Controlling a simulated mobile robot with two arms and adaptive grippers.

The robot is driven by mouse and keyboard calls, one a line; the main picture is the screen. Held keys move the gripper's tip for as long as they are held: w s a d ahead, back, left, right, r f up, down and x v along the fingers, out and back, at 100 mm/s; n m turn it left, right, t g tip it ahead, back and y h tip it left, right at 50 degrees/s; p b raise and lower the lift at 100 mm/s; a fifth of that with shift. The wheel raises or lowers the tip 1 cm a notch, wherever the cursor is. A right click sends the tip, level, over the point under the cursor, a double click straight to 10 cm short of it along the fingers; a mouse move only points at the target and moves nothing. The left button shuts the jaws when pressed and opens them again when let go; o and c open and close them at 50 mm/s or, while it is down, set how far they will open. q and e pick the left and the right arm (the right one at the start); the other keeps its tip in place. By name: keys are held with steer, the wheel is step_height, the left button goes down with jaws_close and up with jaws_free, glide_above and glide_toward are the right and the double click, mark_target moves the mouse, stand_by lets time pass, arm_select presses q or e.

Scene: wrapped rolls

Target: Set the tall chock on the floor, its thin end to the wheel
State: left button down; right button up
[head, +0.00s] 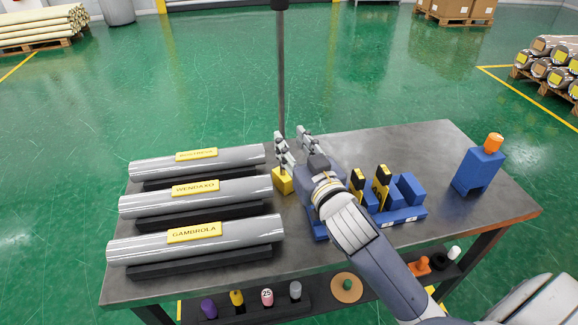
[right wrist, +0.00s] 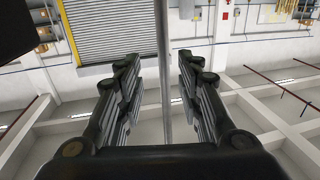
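My right gripper (head: 293,138) is over the far middle of the table, fingers spread, nothing between them. The right wrist view also shows its fingers (right wrist: 158,85) apart, with only a grey pole in the background between them. A small yellow block (head: 283,181) stands on the table just below the gripper, partly covered by it; I cannot tell whether it is a chock. Two yellow-and-black pieces (head: 382,186) stand in a blue rack (head: 408,215) right of my forearm. I cannot make out a tall chock or a wheel for certain. My left gripper is not in view.
Three grey wrapped rolls with yellow labels lie on black cradles, the nearest roll (head: 215,240) at front left. A blue stand (head: 478,172) with an orange top is at the table's right. Small items fill the lower shelf (head: 325,302). Green floor (head: 200,95) beyond is open.

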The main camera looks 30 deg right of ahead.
mark_target(283, 135)
steer(key=w, duration=0.3)
steer(key=w+p, duration=0.1)
steer(key=w, duration=0.1)
steer(key=shift+w+a+f, duration=0.1)
steer(key=shift+f, duration=0.25)
steer(key=shift+c, duration=0.6)
jaws_close()
steer(key=shift+r, duration=0.2)
